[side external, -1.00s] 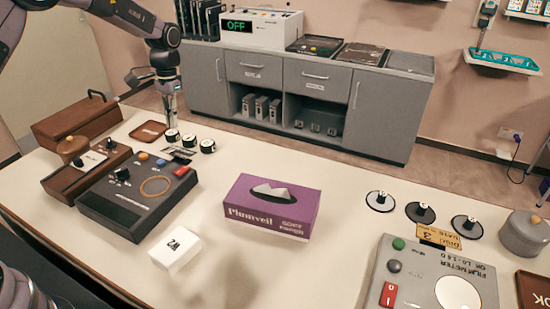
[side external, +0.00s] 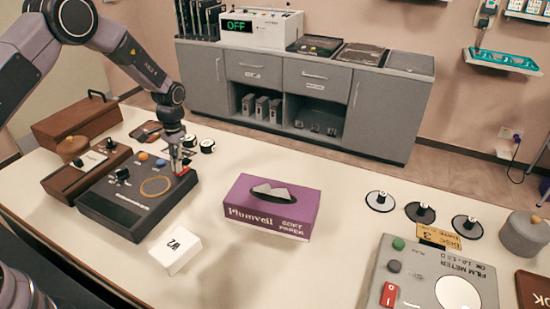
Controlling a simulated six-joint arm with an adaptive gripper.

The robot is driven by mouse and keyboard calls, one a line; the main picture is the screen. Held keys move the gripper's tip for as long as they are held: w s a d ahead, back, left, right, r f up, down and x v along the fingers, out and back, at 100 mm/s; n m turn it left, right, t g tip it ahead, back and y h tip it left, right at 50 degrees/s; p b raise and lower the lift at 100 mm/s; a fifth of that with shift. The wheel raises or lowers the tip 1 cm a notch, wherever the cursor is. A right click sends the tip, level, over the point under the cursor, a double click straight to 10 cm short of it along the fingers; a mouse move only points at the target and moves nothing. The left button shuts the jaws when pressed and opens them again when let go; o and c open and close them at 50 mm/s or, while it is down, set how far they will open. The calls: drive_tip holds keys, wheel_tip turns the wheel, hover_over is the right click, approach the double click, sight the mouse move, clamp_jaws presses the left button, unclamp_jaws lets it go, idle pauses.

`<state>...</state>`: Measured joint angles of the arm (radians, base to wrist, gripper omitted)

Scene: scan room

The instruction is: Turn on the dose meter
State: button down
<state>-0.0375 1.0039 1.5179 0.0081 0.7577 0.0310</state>
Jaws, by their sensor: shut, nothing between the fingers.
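A dark control box (side external: 137,190) with knobs, coloured buttons and a yellow ring sits on the left of the table. I cannot read a dose meter label on it. Its red switch (side external: 187,172) is at its far right corner, partly hidden by my gripper. My gripper (side external: 181,171) points down, shut and empty, right at the red switch. I cannot tell whether it touches it. A white unit (side external: 262,27) on the back cabinet has a green display reading OFF. A grey film meter (side external: 440,280) with a red rocker switch (side external: 389,294) stands at the front right.
A purple tissue box (side external: 270,208) and a small white box (side external: 175,250) stand right of the dark box. Small round reels (side external: 207,145) lie behind it. Wooden boxes (side external: 77,122) are at the left. Bare table lies between the tissue box and the film meter.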

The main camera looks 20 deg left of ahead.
drive_tip(key=shift+s+f, duration=0.1)
drive_tip(key=shift+f, duration=0.2)
drive_tip(key=shift+w+r, duration=0.25)
drive_tip(key=shift+w, duration=0.55)
drive_tip(key=shift+r, duration=0.1)
wheel_tip(320, 180, up, 14)
drive_tip(key=w, duration=0.2)
idle(0.4)
